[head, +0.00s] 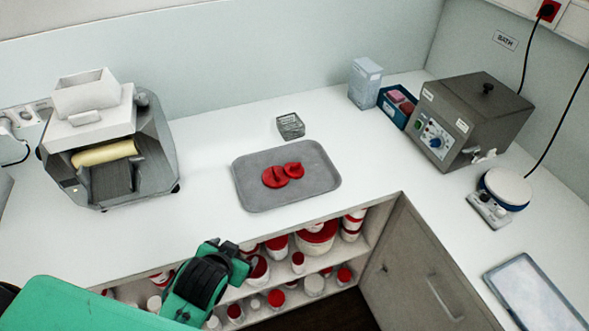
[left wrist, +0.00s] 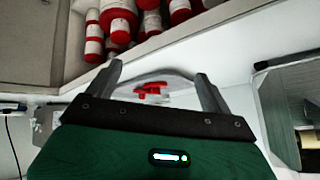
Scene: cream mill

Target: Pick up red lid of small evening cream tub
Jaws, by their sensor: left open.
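Two red lids lie side by side on a grey tray (head: 250,195) on the white worktop. The larger lid (head: 274,178) is at the left and the smaller lid (head: 294,170) at the right, touching or nearly so. My left gripper (left wrist: 158,82) is open and empty in the left wrist view, with red lids (left wrist: 152,88) seen beyond and between its fingers. In the head view my green left arm reaches in at the lower left, in front of the shelf; its fingertips cannot be made out there. My right gripper is not in view.
Open shelves below the worktop hold several red-and-white tubs (head: 316,240). A mill (head: 105,140) stands left, a small glass dish (head: 290,126) behind the tray. A grey bath (head: 470,120), a round-topped device (head: 505,187) and a flat panel (head: 535,295) stand right.

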